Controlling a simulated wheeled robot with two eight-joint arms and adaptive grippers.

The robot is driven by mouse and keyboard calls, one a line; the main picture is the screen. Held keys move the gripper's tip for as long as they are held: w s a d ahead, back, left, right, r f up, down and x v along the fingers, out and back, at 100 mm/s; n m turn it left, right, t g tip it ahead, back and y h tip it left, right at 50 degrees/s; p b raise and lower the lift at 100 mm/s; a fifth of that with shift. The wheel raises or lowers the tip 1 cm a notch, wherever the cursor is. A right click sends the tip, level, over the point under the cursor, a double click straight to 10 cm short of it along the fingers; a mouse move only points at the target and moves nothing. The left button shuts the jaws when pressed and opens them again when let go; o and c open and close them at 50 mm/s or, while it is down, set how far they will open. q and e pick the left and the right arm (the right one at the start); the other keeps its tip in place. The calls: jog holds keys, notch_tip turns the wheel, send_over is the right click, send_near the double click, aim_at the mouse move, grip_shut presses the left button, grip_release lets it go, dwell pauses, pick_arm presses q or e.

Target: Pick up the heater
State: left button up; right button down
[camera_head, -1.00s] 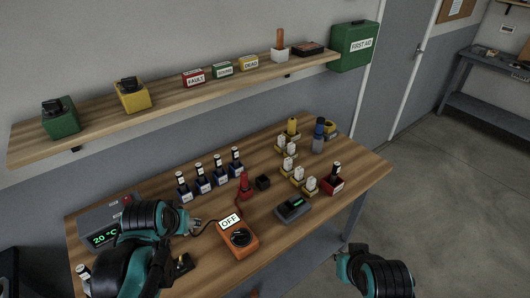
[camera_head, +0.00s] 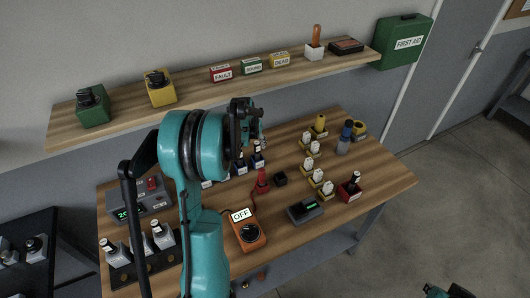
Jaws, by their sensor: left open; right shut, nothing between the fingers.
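No thing in view is labelled as a heater, and I cannot tell which one it is. Upright dark pieces with white labels stand in blue holders (camera_head: 257,160) at the table's back; my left arm hides part of this row. Similar pieces stand in a dark rack (camera_head: 150,265) at the front left. A grey box with a green display (camera_head: 155,205) is behind that rack. My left gripper (camera_head: 250,125) is open and raised in front of the shelf, above the blue holders. Only a small part of my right arm shows at the lower right edge; its fingers are out of frame.
An orange meter reading OFF (camera_head: 249,236), a red probe (camera_head: 262,182), a dark display unit (camera_head: 306,208) and a red holder (camera_head: 350,190) stand on the wooden table (camera_head: 385,185). The shelf (camera_head: 200,105) with coloured blocks runs along the wall close to my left gripper.

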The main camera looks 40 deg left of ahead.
aim_at(257, 143)
pick_arm(q)
jog(key=w+f, duration=0.1)
jog(key=w+a+f, duration=0.1)
jog(key=f, duration=0.2)
jog(key=shift+w+a+b, duration=0.25)
jog(key=shift+w+b, duration=0.1)
jog(key=shift+w, duration=0.05)
jog(key=shift+w+a+f, duration=0.1)
jog(key=shift+w+f, duration=0.1)
jog(key=shift+f, duration=0.35)
jog(key=shift+r, duration=0.1)
grip_shut()
